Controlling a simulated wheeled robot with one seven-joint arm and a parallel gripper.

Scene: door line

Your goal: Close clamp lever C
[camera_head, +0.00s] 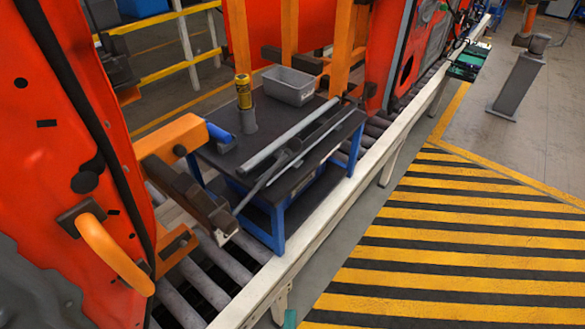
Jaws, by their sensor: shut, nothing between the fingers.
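A clamp-like fitting stands at the edge of the large red door panel (110,160) at the left. It has an orange arm (170,137) with a blue end (218,133) and a dark jaw-like bar (185,190) reaching over the rollers. A curved orange handle (112,255) sticks out of the panel lower down, on a dark mount. I see no letter on either, so I cannot tell which is clamp lever C or whether it is open or closed. My gripper is not in view.
A blue-framed cart with a dark top (215,158) holds a grey bin (289,86), a yellow can (243,92) and long grey bars (290,135). It stands by the roller conveyor (220,262) and its pale rail (310,230). The yellow-and-black striped floor (460,240) is clear.

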